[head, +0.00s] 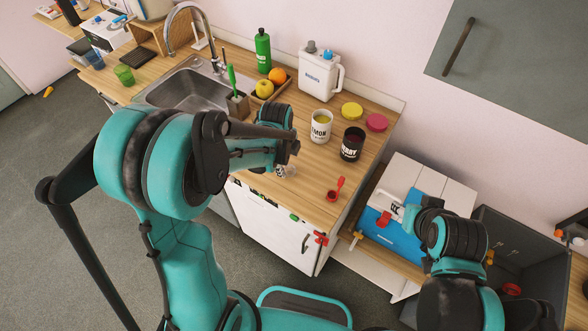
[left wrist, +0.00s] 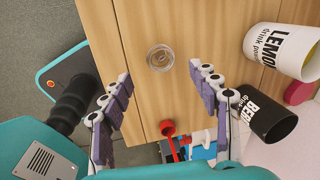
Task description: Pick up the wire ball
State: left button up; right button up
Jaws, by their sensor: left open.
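The wire ball (left wrist: 160,58) shows in the left wrist view as a small, pale, round coil on the wooden counter (left wrist: 125,30). In the head view the wire ball (head: 287,171) lies near the counter's front edge, close to my left gripper (head: 288,150) and partly hidden by it. My left gripper (left wrist: 160,92) is open, its dark jointed fingers spread wide with nothing between them. The ball lies beyond the fingertips, apart from them. My right arm is by the blue and white box; its fingers cannot be made out.
A lemon drink tub (head: 321,126) and a dark berry tub (head: 352,144) stand right of the left gripper. A red scoop (head: 336,190) lies near the counter's front right corner. The sink (head: 188,90) and fruit tray (head: 270,91) are farther back. A blue and white box (head: 400,228) stands at right.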

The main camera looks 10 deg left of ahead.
aim_at(289, 168)
pick_arm(q)
jog(key=f, duration=0.3)
jog(key=w+f+b, duration=0.1)
jog(key=f, duration=0.2)
jog(key=shift+w+f+b, duration=0.15)
jog(key=shift+w+b, duration=0.05)
jog(key=shift+b, duration=0.1)
jog(key=c, duration=1)
